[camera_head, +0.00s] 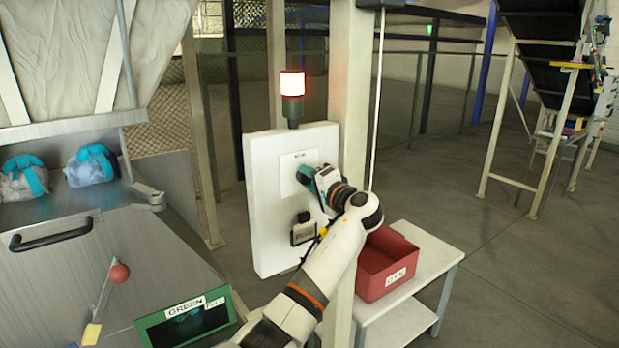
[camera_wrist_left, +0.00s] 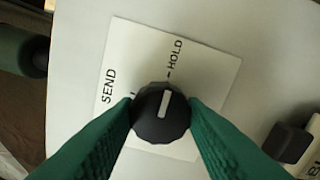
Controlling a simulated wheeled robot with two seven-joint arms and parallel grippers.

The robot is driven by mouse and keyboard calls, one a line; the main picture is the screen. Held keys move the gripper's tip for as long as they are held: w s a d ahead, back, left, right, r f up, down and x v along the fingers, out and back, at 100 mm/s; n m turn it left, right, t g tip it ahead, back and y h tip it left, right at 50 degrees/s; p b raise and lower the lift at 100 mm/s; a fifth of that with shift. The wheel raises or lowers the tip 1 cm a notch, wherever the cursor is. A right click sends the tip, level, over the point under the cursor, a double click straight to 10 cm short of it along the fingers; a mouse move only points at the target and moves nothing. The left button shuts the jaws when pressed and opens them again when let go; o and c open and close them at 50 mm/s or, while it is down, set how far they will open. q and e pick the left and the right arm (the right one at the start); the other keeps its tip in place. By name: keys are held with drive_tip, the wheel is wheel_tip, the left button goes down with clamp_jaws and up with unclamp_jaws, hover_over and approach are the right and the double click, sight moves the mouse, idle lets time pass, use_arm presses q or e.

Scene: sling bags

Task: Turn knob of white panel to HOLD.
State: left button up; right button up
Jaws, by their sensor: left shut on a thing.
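The white panel (camera_head: 268,215) stands upright on a post, with a paper label (camera_head: 292,165) on its face. My left gripper (camera_head: 308,180) is at this label and covers the knob in the head view. In the left wrist view, the black knob (camera_wrist_left: 160,113) sits between the green fingertips of my left gripper (camera_wrist_left: 161,112), which are shut on its sides. The knob's white pointer line aims up the picture and slightly right, close to the tick beside the word HOLD (camera_wrist_left: 175,56). The word SEND (camera_wrist_left: 107,86) is at the left. My right gripper is not in view.
A lit red lamp (camera_head: 292,84) tops the panel. A small black device (camera_head: 303,230) is on the panel below the label. A red bin (camera_head: 388,262) stands on a white table (camera_head: 432,258) at right. A metal chute with wrapped bags (camera_head: 92,166) is at left.

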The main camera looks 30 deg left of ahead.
use_arm(q)
drive_tip(key=shift+m, duration=0.4)
drive_tip(key=o, duration=1)
drive_tip(key=shift+w, duration=0.1)
drive_tip(key=shift+d, duration=0.1)
drive_tip(key=shift+d+f, duration=0.1)
drive_tip(key=shift+d, duration=0.1)
drive_tip(key=b+v, duration=0.5)
drive_tip(key=v, duration=0.6)
drive_tip(key=shift+s+d, duration=0.2)
drive_tip(key=shift+s, duration=0.05)
